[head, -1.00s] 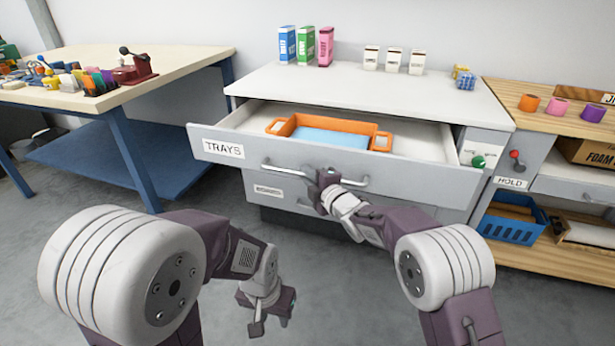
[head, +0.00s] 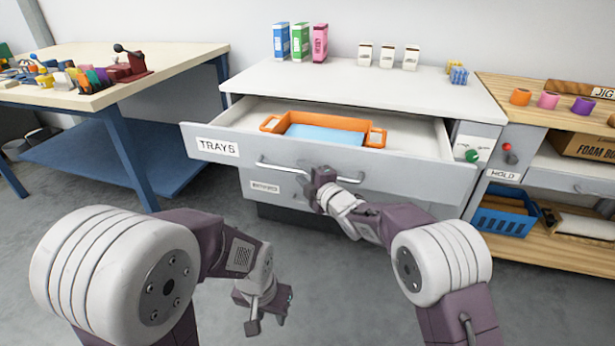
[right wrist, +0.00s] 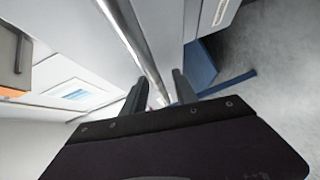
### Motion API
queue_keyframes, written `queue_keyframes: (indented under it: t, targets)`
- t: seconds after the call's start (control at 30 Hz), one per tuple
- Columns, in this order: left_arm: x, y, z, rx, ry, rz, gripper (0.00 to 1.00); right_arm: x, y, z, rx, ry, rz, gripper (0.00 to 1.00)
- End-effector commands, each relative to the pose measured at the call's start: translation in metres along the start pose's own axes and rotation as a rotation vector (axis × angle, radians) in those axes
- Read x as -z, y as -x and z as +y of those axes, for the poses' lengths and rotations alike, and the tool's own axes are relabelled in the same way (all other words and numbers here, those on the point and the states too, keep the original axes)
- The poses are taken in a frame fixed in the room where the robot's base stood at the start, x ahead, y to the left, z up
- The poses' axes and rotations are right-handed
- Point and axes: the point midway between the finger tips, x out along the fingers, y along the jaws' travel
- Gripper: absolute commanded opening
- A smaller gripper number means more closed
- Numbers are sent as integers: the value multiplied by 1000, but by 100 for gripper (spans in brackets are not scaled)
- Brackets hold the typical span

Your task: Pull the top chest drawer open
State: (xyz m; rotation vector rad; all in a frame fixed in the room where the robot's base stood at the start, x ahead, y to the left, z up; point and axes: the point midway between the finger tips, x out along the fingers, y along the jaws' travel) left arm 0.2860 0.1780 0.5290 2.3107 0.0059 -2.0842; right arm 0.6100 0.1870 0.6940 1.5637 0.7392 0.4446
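The top chest drawer (head: 300,158), labelled TRAYS, stands pulled well out of the grey chest (head: 370,88). Its inside shows, with an orange tray (head: 376,137) with a light blue bottom in it. My right gripper (head: 320,180) is at the drawer's bar handle (head: 285,166), right of its middle. In the right wrist view, the handle bar (right wrist: 128,40) runs between the two fingers, which look closed around it; the contact itself is partly hidden. My left gripper (head: 268,318) hangs low over the floor, empty, with its fingers apart.
A closed lower drawer (head: 265,187) lies beneath. Boxes (head: 300,42) and small cartons (head: 388,57) stand on the chest top. A workbench (head: 130,75) is at the left, a wooden shelf unit (head: 560,112) at the right. The floor before the chest is clear.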

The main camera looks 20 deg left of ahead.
Motion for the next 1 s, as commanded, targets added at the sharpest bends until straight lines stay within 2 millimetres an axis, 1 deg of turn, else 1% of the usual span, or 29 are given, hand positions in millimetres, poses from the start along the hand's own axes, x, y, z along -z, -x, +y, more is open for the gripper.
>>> queue_keyframes:
  t: [0.13, 0.4, 0.5, 0.63, 1.0]
  targets:
    - [1, 8, 0, 0, 0, 0, 36, 0, 21, 4, -1, -1, -2, 34]
    - [2, 21, 0, 0, 0, 0, 36, 0, 69, 3, 0, -1, -2, 34]
    - [2, 24, 0, 0, 0, 0, 36, 0, 80, 2, 0, 0, -1, 34]
    - [2, 24, 0, 0, 0, 0, 36, 0, 87, 1, -1, 0, -1, 34]
    - [2, 24, 0, 0, 0, 0, 36, -1, 87, 0, -1, 0, -2, 34]
